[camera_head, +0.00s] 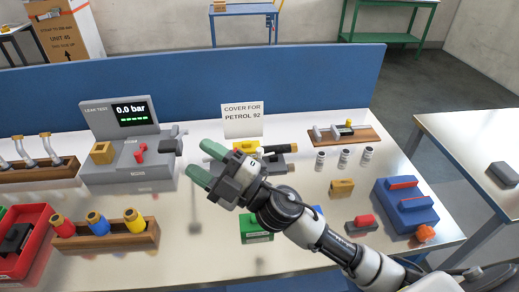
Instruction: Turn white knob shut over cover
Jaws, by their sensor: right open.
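My right gripper (205,163) comes in from the lower right. Its two green-tipped fingers are apart, with nothing between them, above the middle of the table. A sign reading "COVER FOR PETROL 92" (242,118) stands at the back. In front of it is a low grey and black fixture (278,163), partly hidden by my right gripper. A small white piece (260,152) shows on this fixture, beside the gripper; it may be the white knob, but its turn position is too small to tell. No left gripper shows.
A grey leak tester (131,169) reading 0.0 bar stands left of my gripper. A wooden rack with coloured nozzles (118,237) and a red bin (40,236) are at front left. Several small cylinders (343,158), a green box (256,229) and a blue block (407,205) stand on the right half.

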